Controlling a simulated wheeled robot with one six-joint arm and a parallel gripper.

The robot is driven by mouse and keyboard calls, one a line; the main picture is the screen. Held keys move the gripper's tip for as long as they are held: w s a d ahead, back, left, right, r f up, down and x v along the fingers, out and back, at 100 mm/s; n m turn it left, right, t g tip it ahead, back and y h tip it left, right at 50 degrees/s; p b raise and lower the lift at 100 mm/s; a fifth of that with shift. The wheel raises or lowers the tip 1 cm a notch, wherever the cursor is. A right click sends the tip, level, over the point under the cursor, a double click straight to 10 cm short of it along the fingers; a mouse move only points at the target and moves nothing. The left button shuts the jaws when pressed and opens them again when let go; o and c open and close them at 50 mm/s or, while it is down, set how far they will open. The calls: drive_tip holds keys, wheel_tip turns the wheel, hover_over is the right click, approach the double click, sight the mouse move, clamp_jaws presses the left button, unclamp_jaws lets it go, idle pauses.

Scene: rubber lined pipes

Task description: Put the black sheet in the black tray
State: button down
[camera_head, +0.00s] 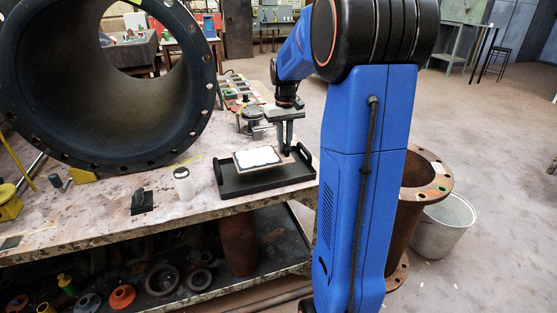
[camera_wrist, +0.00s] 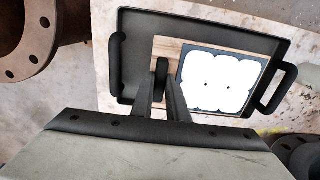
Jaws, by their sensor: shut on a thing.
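The black sheet (camera_head: 258,157) is a flat panel with a white scalloped face, a black border and a brown wood-like edge. It also shows in the wrist view (camera_wrist: 215,82), with a wooden strip on its left side. My gripper (camera_head: 287,148) is shut on that strip, and its fingers also show in the wrist view (camera_wrist: 162,78). The black tray (camera_head: 228,188) has raised handles and lies on the table; it also shows in the wrist view (camera_wrist: 135,30). The sheet is over the tray, within its outline in the wrist view. I cannot tell whether it touches the tray floor.
A large black flanged pipe (camera_head: 100,125) stands on the table (camera_head: 100,222) at left. A white bottle (camera_head: 184,184) and a small black block (camera_head: 142,202) stand left of the tray. A rusty pipe (camera_head: 405,215) and a bucket (camera_head: 443,228) are at right.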

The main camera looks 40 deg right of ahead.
drive_tip(key=shift+f, duration=2.95)
drive_tip(key=c, duration=1.7)
unclamp_jaws()
drive_tip(key=shift+f, duration=0.1)
drive_tip(key=shift+c, duration=0.2)
